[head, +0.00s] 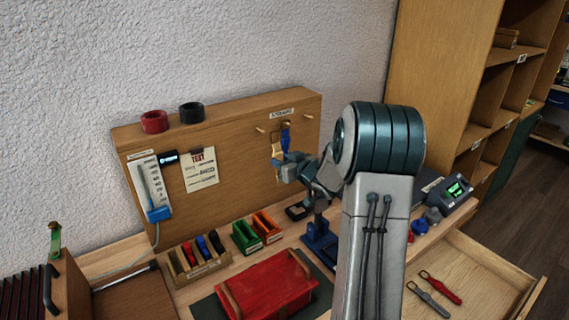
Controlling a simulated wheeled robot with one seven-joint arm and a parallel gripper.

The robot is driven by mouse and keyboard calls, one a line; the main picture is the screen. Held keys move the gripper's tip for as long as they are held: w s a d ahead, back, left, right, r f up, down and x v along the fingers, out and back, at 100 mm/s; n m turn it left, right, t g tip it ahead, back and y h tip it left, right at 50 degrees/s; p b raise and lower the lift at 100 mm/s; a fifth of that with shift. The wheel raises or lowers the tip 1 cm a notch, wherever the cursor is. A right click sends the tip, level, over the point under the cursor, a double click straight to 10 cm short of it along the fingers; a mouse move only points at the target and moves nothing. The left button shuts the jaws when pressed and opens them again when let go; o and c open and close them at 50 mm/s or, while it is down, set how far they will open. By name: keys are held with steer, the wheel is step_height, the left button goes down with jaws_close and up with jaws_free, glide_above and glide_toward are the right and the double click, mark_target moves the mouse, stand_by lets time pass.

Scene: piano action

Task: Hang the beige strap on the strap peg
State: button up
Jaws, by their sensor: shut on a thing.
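The beige strap (277,142) is upright against the wooden back panel, below the small label at its upper right. My gripper (280,162) is shut on its lower part. A row of wooden pegs (260,130) sticks out of the panel here. The strap's top is close to a peg, but I cannot tell whether its ring is around the peg or in front of it. A blue strap (286,138) hangs just right of the beige one. My wrist and arm hide the area to the lower right.
An open drawer (480,285) at the lower right holds a grey strap (428,298) and a red strap (441,287). A red case (268,287) lies on the bench, with green and orange bins (246,237) behind it. Another peg (308,116) to the right is bare.

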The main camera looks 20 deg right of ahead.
steer(key=x, duration=0.9)
stand_by(0.8)
steer(key=shift+r, duration=0.1)
stand_by(0.4)
steer(key=o, duration=1)
steer(key=shift+o, duration=0.2)
